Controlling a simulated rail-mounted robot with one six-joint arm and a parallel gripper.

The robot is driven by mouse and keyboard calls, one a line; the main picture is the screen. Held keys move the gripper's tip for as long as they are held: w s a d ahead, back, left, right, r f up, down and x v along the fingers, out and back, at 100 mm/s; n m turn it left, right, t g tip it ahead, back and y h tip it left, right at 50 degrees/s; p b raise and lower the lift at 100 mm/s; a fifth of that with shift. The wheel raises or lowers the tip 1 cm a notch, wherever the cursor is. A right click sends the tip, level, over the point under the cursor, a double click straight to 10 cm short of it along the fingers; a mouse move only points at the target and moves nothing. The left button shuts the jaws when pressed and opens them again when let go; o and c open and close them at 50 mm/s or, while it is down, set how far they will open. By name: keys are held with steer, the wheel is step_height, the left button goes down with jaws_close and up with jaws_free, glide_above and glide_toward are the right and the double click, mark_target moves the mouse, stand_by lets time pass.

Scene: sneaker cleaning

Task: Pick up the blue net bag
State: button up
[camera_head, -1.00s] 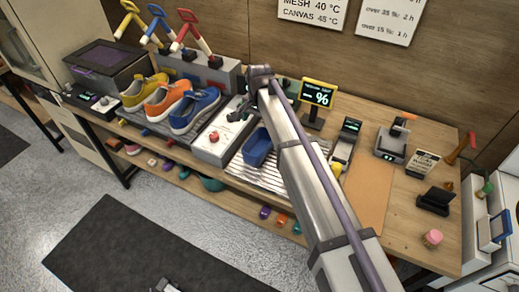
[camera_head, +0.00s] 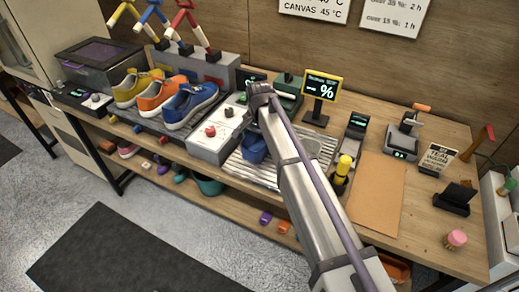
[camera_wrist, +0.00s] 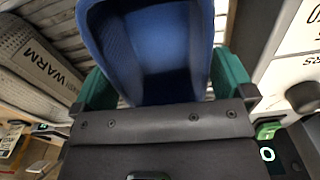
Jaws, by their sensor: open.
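The blue net bag (camera_head: 254,151) looks like an open-topped blue pouch and sits on the ribbed light rack (camera_head: 246,172) in the head view, partly hidden behind my arm. In the wrist view, the blue bag (camera_wrist: 150,45) fills the upper middle. My gripper (camera_wrist: 163,80) is open, with one green finger on each side of the bag. I cannot tell whether the fingers touch it. In the head view the fingers are hard to make out.
A grey piece labelled WARM (camera_wrist: 42,62) lies left of the bag in the wrist view. A white box with a red knob (camera_head: 210,131), a blue sneaker (camera_head: 190,104) and a yellow-framed display (camera_head: 321,88) stand around the rack. A brown mat (camera_head: 376,195) is clear.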

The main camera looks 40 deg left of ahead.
mark_target(260, 148)
steer(key=c, duration=0.8)
steer(key=shift+o, duration=0.2)
steer(key=shift+r, duration=0.1)
step_height(260, 148, up, 10)
steer(key=p, duration=1)
steer(key=shift+r+p, duration=0.25)
steer(key=shift+p, duration=0.1)
